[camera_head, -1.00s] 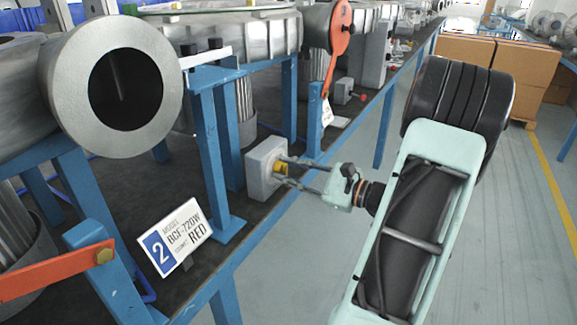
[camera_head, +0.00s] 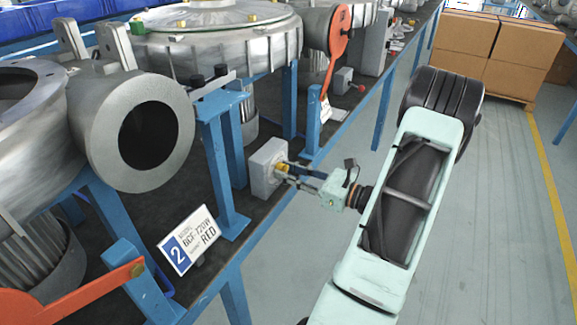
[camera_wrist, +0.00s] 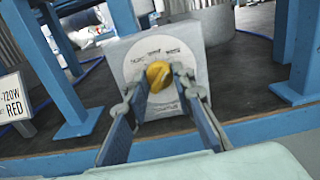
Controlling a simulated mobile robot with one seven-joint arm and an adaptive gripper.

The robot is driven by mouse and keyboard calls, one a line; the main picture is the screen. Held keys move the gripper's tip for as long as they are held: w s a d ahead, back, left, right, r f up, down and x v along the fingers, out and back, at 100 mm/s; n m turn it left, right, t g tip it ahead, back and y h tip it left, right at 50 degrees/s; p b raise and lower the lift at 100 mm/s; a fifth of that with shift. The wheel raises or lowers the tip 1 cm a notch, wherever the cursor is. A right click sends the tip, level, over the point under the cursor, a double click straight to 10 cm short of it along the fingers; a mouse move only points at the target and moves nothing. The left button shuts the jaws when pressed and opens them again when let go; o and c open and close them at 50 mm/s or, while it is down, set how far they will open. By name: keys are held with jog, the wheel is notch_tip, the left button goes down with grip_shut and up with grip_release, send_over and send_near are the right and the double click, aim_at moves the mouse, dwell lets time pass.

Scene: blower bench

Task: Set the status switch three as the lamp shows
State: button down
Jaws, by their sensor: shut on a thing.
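A grey switch box (camera_head: 262,168) stands at the bench edge, right of the sign numbered 2. In the wrist view its round pale face plate (camera_wrist: 135,68) carries small labels I cannot read. A yellow knob (camera_wrist: 160,76) sticks out from the plate, tilted. My gripper (camera_wrist: 159,88) is shut on the knob, one finger on each side; it also shows in the head view (camera_head: 285,172). I see no number on this box. No lit lamp can be made out.
The sign (camera_head: 188,241) reads 2, BCF-720W, RED. Blue posts (camera_head: 218,165) and a grey blower outlet (camera_head: 140,125) stand to the left. Another box with a red knob (camera_head: 360,87) is farther along. The aisle at right is clear up to the cartons (camera_head: 480,55).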

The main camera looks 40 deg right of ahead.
dwell(0.5)
jog(key=c, duration=1.6)
grip_release()
jog(key=v, duration=1.2)
jog(key=shift+f, duration=0.1)
